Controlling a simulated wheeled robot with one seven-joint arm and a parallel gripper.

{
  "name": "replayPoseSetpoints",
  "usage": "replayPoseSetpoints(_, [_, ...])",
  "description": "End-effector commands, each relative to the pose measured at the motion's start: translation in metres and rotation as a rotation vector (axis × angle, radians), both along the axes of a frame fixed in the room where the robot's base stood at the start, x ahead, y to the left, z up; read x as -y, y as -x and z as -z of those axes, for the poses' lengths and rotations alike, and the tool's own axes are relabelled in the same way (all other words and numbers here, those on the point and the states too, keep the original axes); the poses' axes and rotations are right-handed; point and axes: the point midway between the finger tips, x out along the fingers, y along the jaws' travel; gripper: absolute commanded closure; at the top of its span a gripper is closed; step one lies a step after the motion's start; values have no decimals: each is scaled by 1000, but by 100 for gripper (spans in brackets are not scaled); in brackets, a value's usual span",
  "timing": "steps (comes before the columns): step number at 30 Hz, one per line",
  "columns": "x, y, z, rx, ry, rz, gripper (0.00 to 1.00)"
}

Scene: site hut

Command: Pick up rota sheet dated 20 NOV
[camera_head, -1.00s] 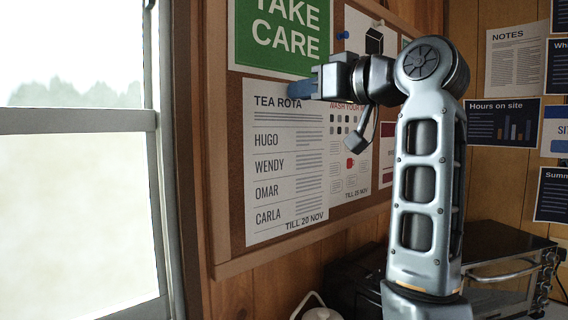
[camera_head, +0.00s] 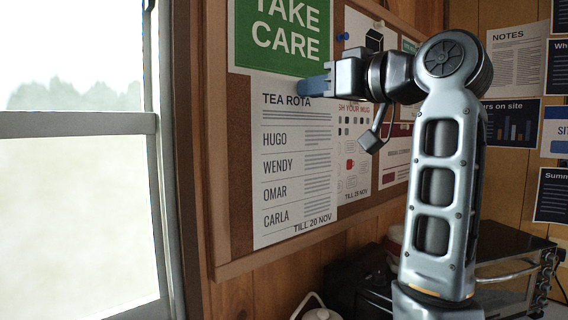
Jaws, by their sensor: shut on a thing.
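The white rota sheet (camera_head: 293,170) is headed TEA ROTA, lists HUGO, WENDY, OMAR and CARLA, and reads TILL 20 NOV at the bottom. It hangs upright in front of the cork board. My gripper (camera_head: 314,86) is at its top edge, right of the middle, and is shut on the sheet. The fingertips show as a blue-grey block; the contact itself is partly hidden.
The cork board (camera_head: 240,200) bears a green TAKE CARE sign (camera_head: 285,30) just above the sheet. A mug notice (camera_head: 354,160) is partly behind my gripper. The window (camera_head: 80,200) is left, a dark oven (camera_head: 510,250) lower right, and a kettle (camera_head: 320,313) below.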

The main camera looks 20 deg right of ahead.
Motion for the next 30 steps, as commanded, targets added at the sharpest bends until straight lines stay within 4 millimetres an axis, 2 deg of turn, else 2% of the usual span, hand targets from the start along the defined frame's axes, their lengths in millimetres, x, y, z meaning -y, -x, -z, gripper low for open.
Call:
replayPoseSetpoints(21, [13,31,-22,1,0,1,100])
replayPoseSetpoints(30, [15,38,-24,-1,0,0,100])
